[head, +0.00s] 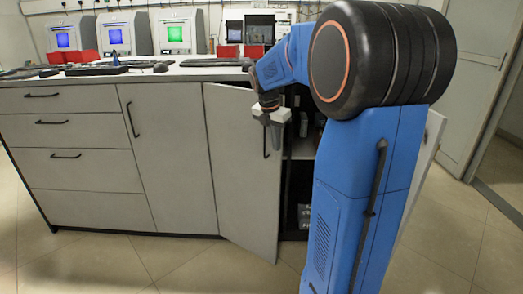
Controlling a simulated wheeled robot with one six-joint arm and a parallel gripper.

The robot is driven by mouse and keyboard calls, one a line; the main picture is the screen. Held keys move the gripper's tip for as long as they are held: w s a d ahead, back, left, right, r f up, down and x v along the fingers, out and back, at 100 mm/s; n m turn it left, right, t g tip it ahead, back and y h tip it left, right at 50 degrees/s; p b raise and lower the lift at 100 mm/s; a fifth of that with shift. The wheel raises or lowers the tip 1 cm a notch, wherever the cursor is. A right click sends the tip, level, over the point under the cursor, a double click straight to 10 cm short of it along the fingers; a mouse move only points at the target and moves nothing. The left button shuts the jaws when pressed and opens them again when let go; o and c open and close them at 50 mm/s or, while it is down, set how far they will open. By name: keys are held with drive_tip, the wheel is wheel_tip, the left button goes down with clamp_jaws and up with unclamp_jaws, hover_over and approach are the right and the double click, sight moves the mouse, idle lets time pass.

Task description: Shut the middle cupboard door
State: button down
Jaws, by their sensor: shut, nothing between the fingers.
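The middle cupboard door (240,170) is a pale grey panel in the head view. It stands partly open, its right edge swung out from the cabinet front and its lower corner sticking out over the floor. Its dark vertical handle (266,143) is near the right edge. My gripper (275,138) points down, shut and empty, at the upper right edge of this door, close to the handle. I cannot tell whether it touches the door. My blue arm hides much of the opening to the right.
The left door (160,150) and the drawers (70,135) are shut. A pale door panel (428,150) stands open at the right, partly behind my arm. Dark shelves and items show inside. The countertop (190,74) holds keyboards; clear floor (150,265) lies in front.

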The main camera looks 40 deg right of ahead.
drive_tip(key=w+d+n, duration=0.1)
drive_tip(key=w+d, duration=0.4)
drive_tip(key=d, duration=0.4)
drive_tip(key=shift+w+d+n, duration=0.15)
drive_tip(key=shift+d+n, duration=0.15)
drive_tip(key=shift+d, duration=0.1)
drive_tip(key=shift+a, duration=0.1)
